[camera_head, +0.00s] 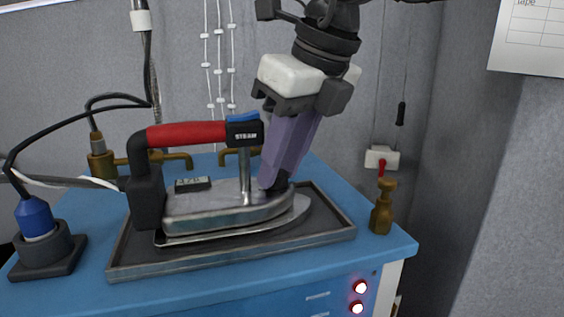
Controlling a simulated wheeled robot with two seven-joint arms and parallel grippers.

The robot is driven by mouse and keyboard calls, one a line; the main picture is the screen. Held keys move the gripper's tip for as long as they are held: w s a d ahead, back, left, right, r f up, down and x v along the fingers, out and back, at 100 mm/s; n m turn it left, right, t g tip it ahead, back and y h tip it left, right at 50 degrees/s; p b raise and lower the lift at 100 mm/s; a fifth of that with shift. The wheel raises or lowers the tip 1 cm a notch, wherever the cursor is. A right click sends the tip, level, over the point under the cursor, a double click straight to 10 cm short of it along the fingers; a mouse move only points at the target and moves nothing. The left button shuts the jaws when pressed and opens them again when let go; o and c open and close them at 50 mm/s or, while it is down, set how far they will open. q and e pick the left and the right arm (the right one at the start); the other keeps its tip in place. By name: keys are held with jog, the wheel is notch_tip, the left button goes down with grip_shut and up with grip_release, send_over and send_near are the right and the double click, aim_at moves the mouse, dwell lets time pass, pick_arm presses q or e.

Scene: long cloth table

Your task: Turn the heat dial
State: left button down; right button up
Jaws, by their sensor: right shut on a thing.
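A steam iron (228,203) with a red and black handle (187,134) rests on a metal tray (232,252), its nose toward the right. My right gripper (276,180) reaches down from the top, with its purple fingers tilted. The fingertips are shut at the front top of the iron's body, to the right of the metal handle post. They are on a small dark part there, which appears to be the heat dial. The fingers mostly hide it, so its marking and angle cannot be read. My left gripper is out of view.
The tray lies on a blue table (88,215). A blue plug in a dark socket (45,255) stands at left, with cables behind. Brass taps (170,161) stand behind the iron. A brass fitting (382,208) stands near the right corner. Red lights (360,287) glow on the front.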

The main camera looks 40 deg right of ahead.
jog(key=o, duration=1.1)
jog(key=shift+c, duration=0.2)
jog(key=p+v, duration=0.1)
jog(key=v, duration=0.9)
jog(key=shift+r, duration=0.2)
